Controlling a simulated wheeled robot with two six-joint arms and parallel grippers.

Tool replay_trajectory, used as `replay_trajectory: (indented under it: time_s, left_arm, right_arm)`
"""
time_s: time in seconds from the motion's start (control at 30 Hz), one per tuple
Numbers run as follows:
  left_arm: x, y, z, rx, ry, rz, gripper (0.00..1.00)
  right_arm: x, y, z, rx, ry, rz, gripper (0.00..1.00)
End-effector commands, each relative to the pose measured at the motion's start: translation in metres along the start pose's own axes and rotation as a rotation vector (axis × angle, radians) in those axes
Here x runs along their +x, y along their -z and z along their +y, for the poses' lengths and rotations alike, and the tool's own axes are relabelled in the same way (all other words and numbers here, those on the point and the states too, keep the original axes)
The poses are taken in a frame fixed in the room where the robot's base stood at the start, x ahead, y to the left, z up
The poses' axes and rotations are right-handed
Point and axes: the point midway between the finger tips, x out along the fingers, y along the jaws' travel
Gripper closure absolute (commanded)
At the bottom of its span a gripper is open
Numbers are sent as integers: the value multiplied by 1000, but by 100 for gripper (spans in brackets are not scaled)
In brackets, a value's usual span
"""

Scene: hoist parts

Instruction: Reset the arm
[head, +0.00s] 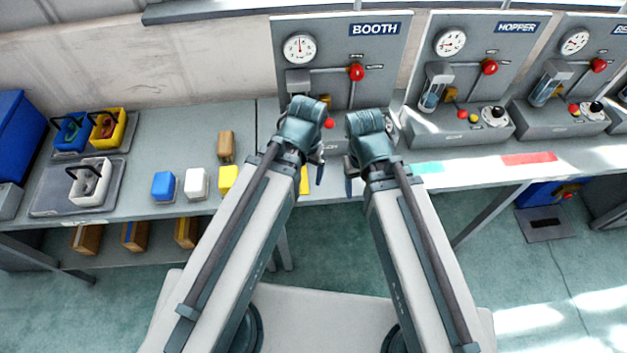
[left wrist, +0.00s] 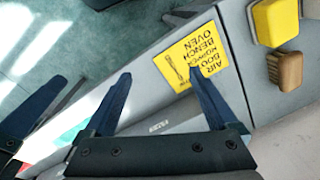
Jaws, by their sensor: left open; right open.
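My left gripper (head: 312,170) and my right gripper (head: 352,172) are side by side in the middle of the head view, in front of the BOOTH panel (head: 398,62). Both arms reach forward and the grippers are close together, with a small gap between them. In the left wrist view my left gripper (left wrist: 160,95) shows its two dark fingers spread apart with nothing between them. A yellow card (left wrist: 192,62) with printed words lies on the bench beyond its fingertips. The right gripper's fingers are partly hidden in the head view.
Blue (head: 164,186), white (head: 197,184) and yellow (head: 228,179) blocks stand on the left bench near a brown block (head: 226,146). Small baskets, including a white one (head: 90,182), stand further left. The HOPPER panel (head: 480,60) with its red-knobbed lever stands right of BOOTH.

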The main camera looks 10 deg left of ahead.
Motion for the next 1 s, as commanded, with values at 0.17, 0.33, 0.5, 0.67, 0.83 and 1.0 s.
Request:
replay_trajectory:
  time_s: [0.17,0.33,0.5,0.67,0.83,1.0]
  left_arm:
    - [-3,-17,32,73,21,-49,8]
    - [-4,-20,38,85,26,-61,8]
    - [-4,-20,38,84,26,-60,8]
    - [-4,-20,38,83,25,-60,8]
    - [-4,-20,37,83,25,-59,8]
    - [-4,-20,37,83,25,-59,8]
  right_arm:
    - [0,0,0,0,0,0,32]
    - [0,0,0,0,0,0,32]
    - [0,0,0,0,0,0,32]
    - [0,0,0,0,0,0,32]
    - [0,0,0,0,0,0,32]
    - [0,0,0,0,0,0,32]
